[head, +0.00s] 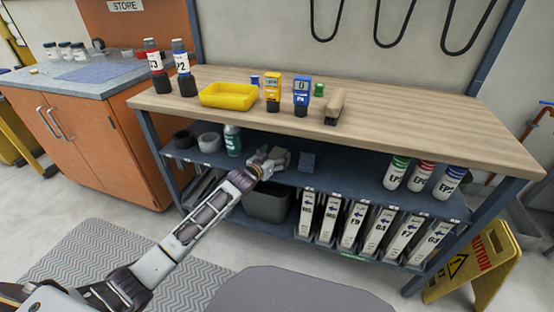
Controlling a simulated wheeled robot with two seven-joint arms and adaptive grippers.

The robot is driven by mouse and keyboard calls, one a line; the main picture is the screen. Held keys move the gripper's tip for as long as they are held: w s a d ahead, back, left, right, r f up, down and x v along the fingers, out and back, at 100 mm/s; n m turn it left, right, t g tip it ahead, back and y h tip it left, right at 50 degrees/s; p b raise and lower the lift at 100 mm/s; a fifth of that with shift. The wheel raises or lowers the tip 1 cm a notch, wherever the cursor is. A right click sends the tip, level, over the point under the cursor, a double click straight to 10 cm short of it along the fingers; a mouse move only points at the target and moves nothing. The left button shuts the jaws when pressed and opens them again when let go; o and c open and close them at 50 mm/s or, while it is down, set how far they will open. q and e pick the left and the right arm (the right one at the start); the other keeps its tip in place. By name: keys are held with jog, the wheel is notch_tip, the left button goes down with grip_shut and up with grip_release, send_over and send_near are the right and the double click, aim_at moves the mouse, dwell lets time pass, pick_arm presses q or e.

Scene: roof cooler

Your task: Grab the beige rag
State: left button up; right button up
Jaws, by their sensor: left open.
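I cannot make out a clear beige rag. The only beige item is a long, narrow piece (335,106) on the wooden bench top, with a dark underside; it looks more like a brush than cloth. My left gripper (279,158) is open, in front of the blue shelf under the bench, with its arm reaching in from the lower left. It is small and partly blends with the shelf, and it hides a bit of what lies behind it. A small blue-grey block-shaped item (307,161), perhaps folded cloth, lies just right of the gripper. My right gripper is not in view.
The bench top (420,130) holds a yellow tray (229,96), two meters and two bottles. The shelf holds dark and grey rolls, a teal can (232,140) and three labelled bottles (421,176). Below are a dark bin (268,206) and several filters. A yellow caution sign (478,268) stands right.

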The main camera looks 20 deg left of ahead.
pick_arm(q)
jog(key=shift+w, duration=0.1)
dwell(0.4)
jog(key=c, duration=1.1)
jog(key=shift+r, duration=0.1)
jog(key=shift+c, duration=0.2)
